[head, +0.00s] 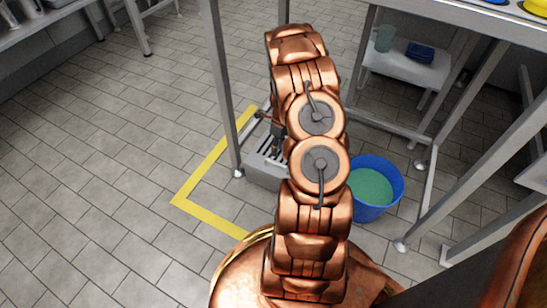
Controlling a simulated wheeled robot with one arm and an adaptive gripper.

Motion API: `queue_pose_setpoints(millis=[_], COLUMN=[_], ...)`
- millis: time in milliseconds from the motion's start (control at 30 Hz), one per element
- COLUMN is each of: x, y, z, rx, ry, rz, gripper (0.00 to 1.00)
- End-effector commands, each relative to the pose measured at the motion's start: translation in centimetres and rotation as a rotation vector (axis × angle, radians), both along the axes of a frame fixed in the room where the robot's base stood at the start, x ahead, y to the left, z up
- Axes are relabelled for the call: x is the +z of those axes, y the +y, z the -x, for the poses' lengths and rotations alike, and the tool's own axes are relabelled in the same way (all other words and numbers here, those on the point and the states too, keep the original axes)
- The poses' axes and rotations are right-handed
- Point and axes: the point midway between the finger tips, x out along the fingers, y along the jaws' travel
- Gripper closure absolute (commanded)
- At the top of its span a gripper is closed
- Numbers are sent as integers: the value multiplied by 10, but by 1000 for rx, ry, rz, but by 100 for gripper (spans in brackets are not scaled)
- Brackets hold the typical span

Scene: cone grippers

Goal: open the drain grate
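The drain grate (266,148) shows as dark slots in a raised grey metal frame on the floor, beside a table leg and inside a yellow floor marking. My copper-coloured arm covers its right part, so I cannot tell whether it is lifted or flat. My gripper (277,152) shows only as a small dark piece at the arm's left edge, over the grate. The fingertips are too small and too hidden to tell whether they are open, shut or touching the grate.
A blue bucket (391,205) with green contents stands right of my arm. Metal table legs (222,90) rise close to the grate on the left. A yellow line (205,170) marks the tiled floor. A low shelf (400,68) stands behind. Floor at left is clear.

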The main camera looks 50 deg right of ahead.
Motion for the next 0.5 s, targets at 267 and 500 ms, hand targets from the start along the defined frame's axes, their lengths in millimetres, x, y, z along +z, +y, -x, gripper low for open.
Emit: queue_pose_setpoints(millis=[267, 500], x=[-43, -60], y=[8, 12], z=[2, 2], rx=[0, 4], ry=[0, -1], rz=[0, 1], gripper=[63, 63])
